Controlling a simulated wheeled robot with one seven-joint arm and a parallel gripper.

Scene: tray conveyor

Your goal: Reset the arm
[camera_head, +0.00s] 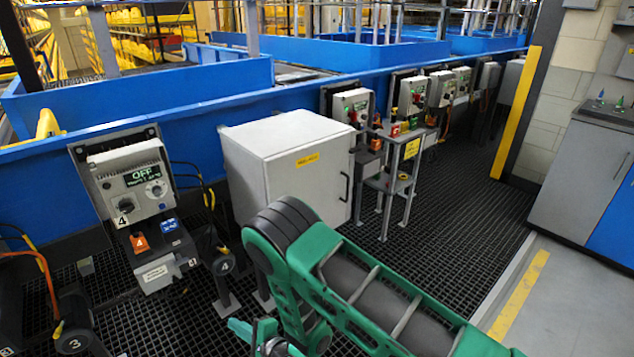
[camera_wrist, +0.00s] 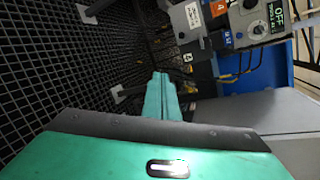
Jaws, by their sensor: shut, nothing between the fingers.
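My green arm (camera_head: 370,290) reaches up from the bottom right of the head view and bends at a dark elbow joint. Part of my gripper (camera_head: 262,340) shows at the bottom edge, left of the arm, largely cut off. In the wrist view my gripper's green fingers (camera_wrist: 160,85) are together with nothing between them, over the dark grated floor. A control box (camera_head: 135,180) reading OFF, with a dark knob and the number 4, stands at the left. It also shows rotated at the top right of the wrist view (camera_wrist: 240,22).
A grey cabinet (camera_head: 285,165) stands close behind my arm. A small grey stand (camera_head: 395,175) and more control boxes (camera_head: 410,95) line the blue conveyor wall (camera_head: 200,130). The grated floor (camera_head: 460,190) is clear at the right. A counter (camera_head: 585,175) stands at far right.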

